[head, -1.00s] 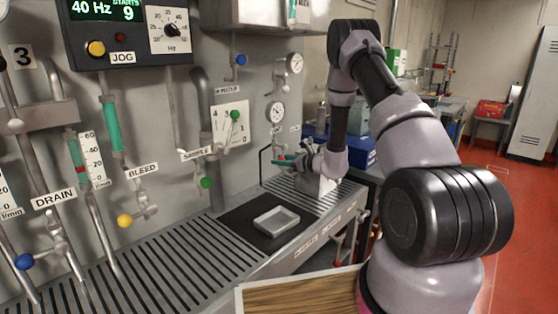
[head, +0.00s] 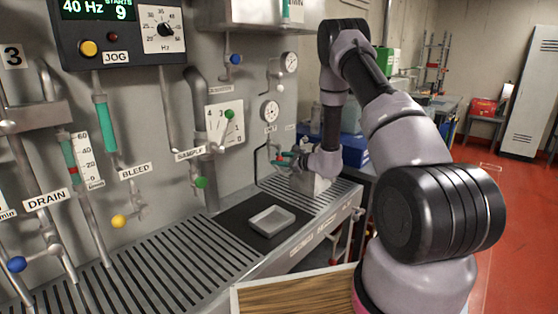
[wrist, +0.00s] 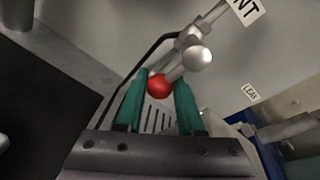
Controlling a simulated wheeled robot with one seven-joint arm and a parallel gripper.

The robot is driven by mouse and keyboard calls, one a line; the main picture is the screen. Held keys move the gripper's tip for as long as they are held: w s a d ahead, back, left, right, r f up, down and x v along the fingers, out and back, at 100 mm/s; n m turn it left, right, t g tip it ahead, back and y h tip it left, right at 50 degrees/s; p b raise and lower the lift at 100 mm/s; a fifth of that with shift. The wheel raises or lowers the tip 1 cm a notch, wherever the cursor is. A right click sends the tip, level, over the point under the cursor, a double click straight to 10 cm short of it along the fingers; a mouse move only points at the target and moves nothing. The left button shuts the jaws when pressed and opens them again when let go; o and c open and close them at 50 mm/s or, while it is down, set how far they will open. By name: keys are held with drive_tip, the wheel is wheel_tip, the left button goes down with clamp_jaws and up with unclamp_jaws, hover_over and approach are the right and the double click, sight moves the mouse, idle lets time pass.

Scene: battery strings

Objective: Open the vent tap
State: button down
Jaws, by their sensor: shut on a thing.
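The vent tap is a small grey metal tap on the wall, with a label ending in "NT" (wrist: 246,10) beside it in the wrist view. Its red ball knob (wrist: 159,86) sits between the teal fingers of my gripper (wrist: 157,100), which is shut on it. A silver rounded part of the tap (wrist: 198,59) shows just beyond the knob. In the head view my gripper (head: 287,159) is at the wall at the far end of the bench. There the tap is small and mostly hidden by my gripper and wrist.
A grey tray (head: 272,221) stands on a dark mat on the slotted bench (head: 140,270). Red floor (head: 510,230) lies open to the right.

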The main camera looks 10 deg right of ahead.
drive_tip(key=shift+d, duration=0.1)
drive_tip(key=c, duration=0.5)
unclamp_jaws()
drive_tip(key=shift+c, duration=0.2)
drive_tip(key=shift+s, duration=0.1)
drive_tip(key=v, duration=1)
drive_tip(key=shift+s+d, duration=0.2)
